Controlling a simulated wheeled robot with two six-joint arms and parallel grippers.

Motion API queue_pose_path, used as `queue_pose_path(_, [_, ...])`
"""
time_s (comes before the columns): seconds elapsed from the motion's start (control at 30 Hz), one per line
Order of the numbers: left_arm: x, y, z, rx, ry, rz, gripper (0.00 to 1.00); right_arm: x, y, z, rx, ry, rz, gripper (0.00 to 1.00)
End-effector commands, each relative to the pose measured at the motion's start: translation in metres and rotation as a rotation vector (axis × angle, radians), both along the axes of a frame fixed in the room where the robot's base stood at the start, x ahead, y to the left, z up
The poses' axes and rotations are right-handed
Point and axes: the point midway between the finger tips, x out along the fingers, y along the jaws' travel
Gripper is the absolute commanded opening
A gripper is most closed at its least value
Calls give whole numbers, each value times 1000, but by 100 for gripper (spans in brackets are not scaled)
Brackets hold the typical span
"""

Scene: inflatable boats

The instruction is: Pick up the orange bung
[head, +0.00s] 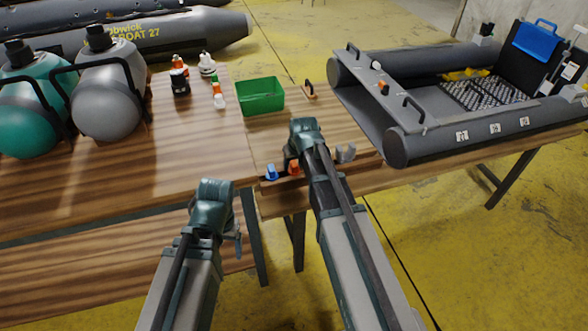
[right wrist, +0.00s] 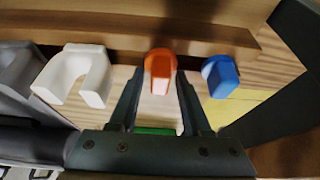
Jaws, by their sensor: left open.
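The orange bung (head: 294,168) sits at the front edge of the wooden table, beside a blue bung (head: 271,173). In the right wrist view the orange bung (right wrist: 160,62) lies at the tips of my right gripper (right wrist: 160,76), between the two fingers. The fingers stand apart, one on each side; I cannot tell whether they touch it. In the head view the right gripper (head: 292,157) is partly hidden by its own wrist. My left gripper (head: 238,243) is open and empty, low in front of the table, away from the bung.
The blue bung (right wrist: 220,76) and a white U-shaped clip (right wrist: 76,74) flank the orange one closely. A green bin (head: 260,96), several bottles (head: 180,82) and two tanks (head: 110,95) stand further back. A grey inflatable boat (head: 440,140) lies at right.

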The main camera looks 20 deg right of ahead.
Motion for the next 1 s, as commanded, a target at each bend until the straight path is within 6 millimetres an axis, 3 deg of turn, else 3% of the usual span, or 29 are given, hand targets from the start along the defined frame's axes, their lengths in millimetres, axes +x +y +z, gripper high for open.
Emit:
queue_pose_path(0.03, [0,0,0,0,0,0,80,0,0,0,0,0,0,34])
queue_pose_path(0.23, [0,0,0,0,0,0,80,0,0,0,0,0,0,0])
queue_pose_path(0.67, [0,0,7,0,0,0,80,0,0,7,0,0,0,0])
queue_pose_path(1.0, [0,0,47,0,0,0,80,0,0,47,0,0,0,0])
